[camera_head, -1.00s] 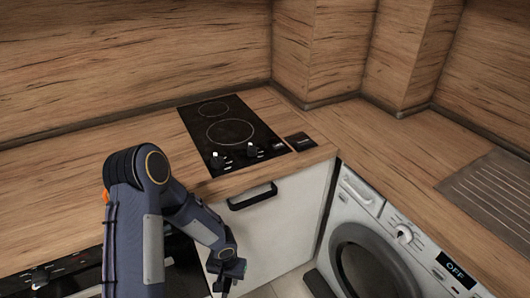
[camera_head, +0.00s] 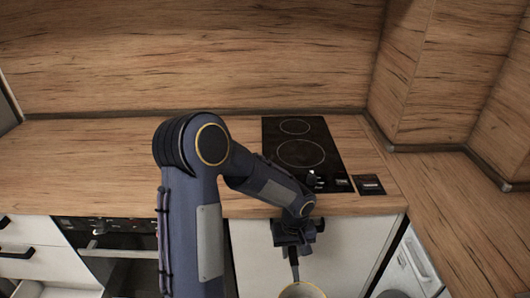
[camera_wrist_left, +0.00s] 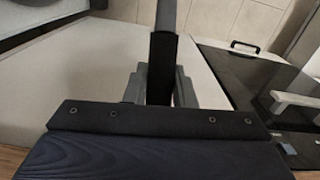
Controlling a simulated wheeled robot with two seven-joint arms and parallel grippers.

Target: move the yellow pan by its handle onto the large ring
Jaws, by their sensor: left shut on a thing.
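My left gripper (camera_head: 294,250) is shut on the dark handle of the yellow pan (camera_head: 303,290). The pan hangs in front of the counter, below its top; only part of its pale yellow rim shows at the bottom edge of the head view. In the left wrist view the handle (camera_wrist_left: 163,70) stands between the fingers (camera_wrist_left: 160,88); the pan's bowl cannot be made out there. The large ring (camera_head: 301,154) is the nearer circle on the black hob, bare, beyond the gripper. My right gripper is not in view.
The small ring (camera_head: 295,127) lies behind the large one and is bare. Hob knobs (camera_head: 313,180) stand at the hob's front, partly behind my arm. The wooden counter (camera_head: 90,165) left of the hob is clear. A wall corner rises to the right. An oven (camera_head: 120,245) sits below left.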

